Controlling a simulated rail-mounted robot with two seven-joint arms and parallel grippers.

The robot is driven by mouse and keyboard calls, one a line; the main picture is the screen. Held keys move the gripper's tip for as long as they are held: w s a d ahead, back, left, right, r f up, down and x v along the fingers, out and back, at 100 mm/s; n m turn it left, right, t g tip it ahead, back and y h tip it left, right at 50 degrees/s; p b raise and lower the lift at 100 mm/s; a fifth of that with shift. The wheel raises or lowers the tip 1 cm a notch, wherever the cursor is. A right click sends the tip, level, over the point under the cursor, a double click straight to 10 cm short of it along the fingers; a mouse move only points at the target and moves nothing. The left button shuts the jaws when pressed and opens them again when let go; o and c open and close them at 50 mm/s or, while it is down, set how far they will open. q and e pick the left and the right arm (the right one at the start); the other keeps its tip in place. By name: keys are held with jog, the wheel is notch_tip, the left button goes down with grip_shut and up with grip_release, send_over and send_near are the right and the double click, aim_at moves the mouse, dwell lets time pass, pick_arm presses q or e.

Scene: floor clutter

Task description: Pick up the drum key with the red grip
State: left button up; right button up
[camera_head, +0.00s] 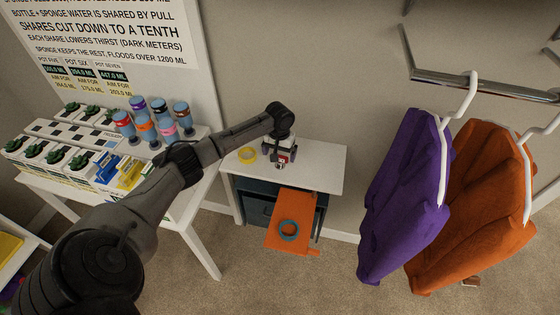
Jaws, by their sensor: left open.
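My left arm comes in from the left, and its gripper (280,162) points down over the white top of a small cabinet (322,166). The gripper is open and close above or at the cabinet top. A small red patch shows between or just behind its fingers; it is too small and too covered to tell whether it is the red grip of the drum key. I cannot make out a drum key clearly anywhere else. My right gripper is not in view.
An orange panel (289,206) with a teal ring (289,231) juts out in front. Purple (405,199) and orange (474,208) garments hang right. A white table with plants and bottles stands left.

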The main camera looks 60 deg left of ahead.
aim_at(280, 156)
pick_arm(q)
jog(key=shift+f, duration=1.75)
jog(key=c, duration=1)
